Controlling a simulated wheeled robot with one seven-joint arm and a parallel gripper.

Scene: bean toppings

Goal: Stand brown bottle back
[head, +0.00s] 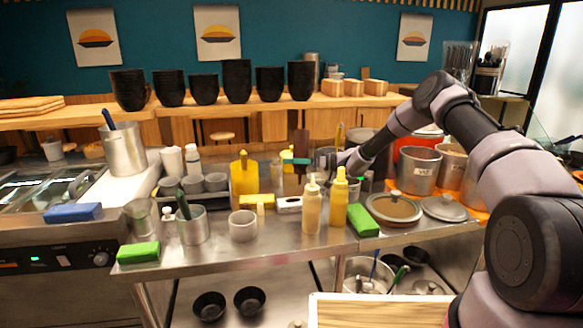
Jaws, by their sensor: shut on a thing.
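A tan-brown squeeze bottle (312,207) stands upright near the front edge of the steel counter (270,258). A yellow squeeze bottle (339,204) stands close to its right. My arm reaches in from the right, and my gripper (331,160) is low over the counter, behind the tops of the two bottles in the picture. The gripper is small and partly hidden among the clutter. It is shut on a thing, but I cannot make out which. A dark brown upright shape (301,143) shows just left of the gripper; I cannot tell whether they touch.
A yellow container (244,177), a grey cup (242,226) and a metal pot with utensils (191,225) stand left of the bottles. Bare counter lies in front of the grey cup.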

